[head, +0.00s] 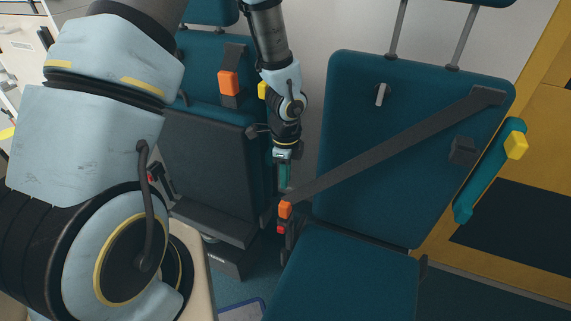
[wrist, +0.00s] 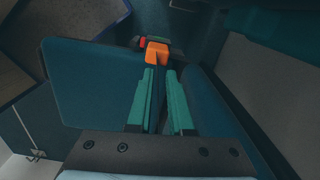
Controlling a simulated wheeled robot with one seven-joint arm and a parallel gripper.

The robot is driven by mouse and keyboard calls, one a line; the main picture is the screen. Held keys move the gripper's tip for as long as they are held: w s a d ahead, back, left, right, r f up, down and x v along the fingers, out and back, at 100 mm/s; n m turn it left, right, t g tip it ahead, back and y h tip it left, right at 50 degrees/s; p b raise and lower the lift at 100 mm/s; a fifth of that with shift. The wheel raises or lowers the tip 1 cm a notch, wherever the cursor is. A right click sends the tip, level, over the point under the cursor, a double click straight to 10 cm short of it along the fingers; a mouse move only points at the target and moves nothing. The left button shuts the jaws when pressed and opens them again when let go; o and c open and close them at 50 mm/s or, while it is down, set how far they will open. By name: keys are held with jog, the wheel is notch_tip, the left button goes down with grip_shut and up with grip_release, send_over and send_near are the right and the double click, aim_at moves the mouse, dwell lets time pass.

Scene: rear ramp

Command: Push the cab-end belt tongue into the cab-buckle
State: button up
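The orange belt tongue (head: 286,209) hangs at the low end of the dark belt (head: 400,145) that crosses the right seat. Just below it is the buckle with a red top (head: 282,229); I cannot tell whether the tongue is inside it. In the wrist view the tongue (wrist: 157,52) lies just past my fingertips, with the red of the buckle (wrist: 142,43) beyond, slightly left. My gripper (head: 285,186) points down above the tongue, its green fingers apart in the wrist view (wrist: 160,72). A dark strip shows between them; no firm grip is visible.
The right seat's cushion (head: 345,275) and backrest (head: 395,110) stand close beside my gripper on the right. The left seat (head: 205,165) bounds the narrow gap on the other side. Another orange tongue (head: 228,83) rests on the left seat's back.

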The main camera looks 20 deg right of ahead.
aim_at(286, 202)
jog(key=shift+s+p, duration=0.2)
jog(key=shift+p, duration=0.35)
grip_shut()
jog(key=shift+f, duration=0.2)
notch_tip(286, 202, down, 6)
jog(key=b, duration=0.5)
jog(key=shift+b, duration=0.3)
